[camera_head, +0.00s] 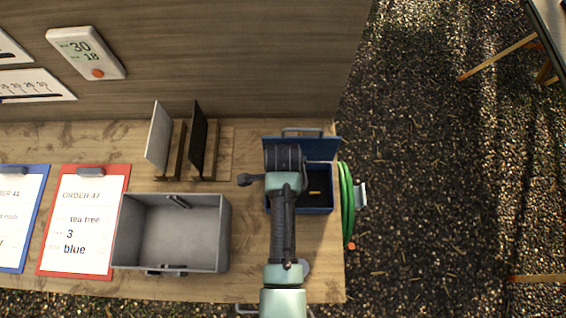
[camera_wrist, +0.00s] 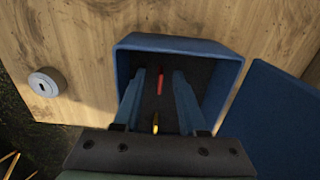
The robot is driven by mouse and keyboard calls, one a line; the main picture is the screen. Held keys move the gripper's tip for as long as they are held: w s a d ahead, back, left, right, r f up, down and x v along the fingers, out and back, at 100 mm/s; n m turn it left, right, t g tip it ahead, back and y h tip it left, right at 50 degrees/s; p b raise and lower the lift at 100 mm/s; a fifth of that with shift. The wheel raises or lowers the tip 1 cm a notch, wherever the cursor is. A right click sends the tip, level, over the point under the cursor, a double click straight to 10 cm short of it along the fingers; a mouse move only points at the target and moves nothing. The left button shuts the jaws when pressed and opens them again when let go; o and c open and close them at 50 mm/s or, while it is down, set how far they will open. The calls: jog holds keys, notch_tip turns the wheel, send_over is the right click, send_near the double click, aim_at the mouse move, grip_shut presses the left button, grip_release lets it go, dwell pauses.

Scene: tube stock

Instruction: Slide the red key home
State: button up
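The red key (camera_wrist: 160,82) lies on the dark floor of an open blue box (camera_wrist: 228,75); it is thin and small. My gripper (camera_wrist: 160,74) is open over the box, with the red key showing between and beyond its two blue fingers. Contact with the key cannot be told. A brass-coloured piece (camera_wrist: 155,122) is nearer the palm; it also shows in the head view (camera_head: 314,193). A round grey lock with a keyhole (camera_wrist: 43,82) is on the wooden table outside the box. In the head view my arm hides the red key and the fingertips.
The box's blue lid (camera_head: 325,147) stands open at the back. A green hose coil (camera_head: 346,205) hangs at the table's right edge. A grey bin (camera_head: 220,235), upright panels (camera_head: 160,138) and a red clipboard (camera_head: 55,225) are to the left.

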notch_tip(320, 180, up, 13)
jog(key=b, duration=0.1)
dwell(0.7)
dwell(0.5)
